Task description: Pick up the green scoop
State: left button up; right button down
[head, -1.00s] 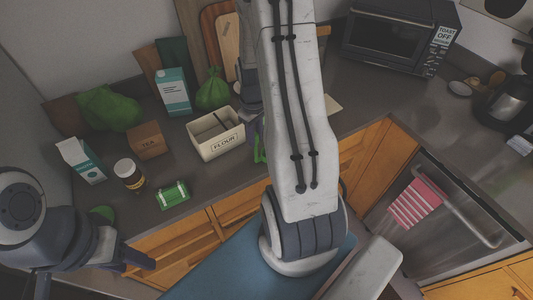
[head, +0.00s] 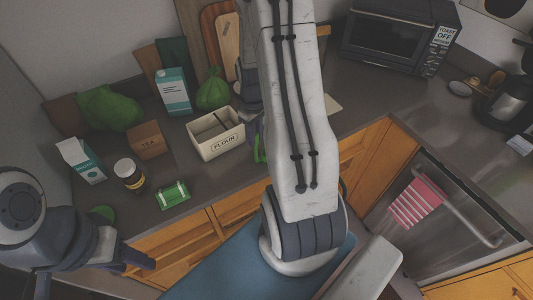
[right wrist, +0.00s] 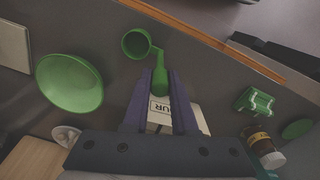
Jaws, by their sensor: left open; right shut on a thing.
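The green scoop (right wrist: 136,43) shows in the right wrist view, with its round cup beyond my fingertips and its handle between them. My right gripper (right wrist: 160,82) is shut on the handle. In the head view my right arm hides most of this gripper; a strip of green (head: 259,150), which looks like part of the scoop, shows beside the arm. I cannot tell whether the scoop touches the counter. My left gripper (head: 95,275) is open and empty at the lower left, in front of the counter.
A flour box (head: 216,134), tea box (head: 147,140), dark jar (head: 129,173), cartons and a green item (head: 172,195) stand on the left counter. A green dish (right wrist: 70,82) lies near the scoop. A toaster oven (head: 398,38) stands at the back right.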

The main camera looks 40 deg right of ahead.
jog(key=shift+r, duration=0.15)
dwell(0.5)
jog(key=shift+r, duration=0.25)
jog(key=r, duration=0.1)
jog(key=r+b, duration=0.2)
jog(key=shift+s+d+r, duration=0.3)
jog(key=shift+d+r, duration=0.05)
jog(key=s+d+r+b, duration=0.2)
jog(key=s+d+r, duration=0.4)
jog(key=s, duration=0.3)
jog(key=shift+d+r, duration=0.15)
jog(key=shift+r, duration=0.1)
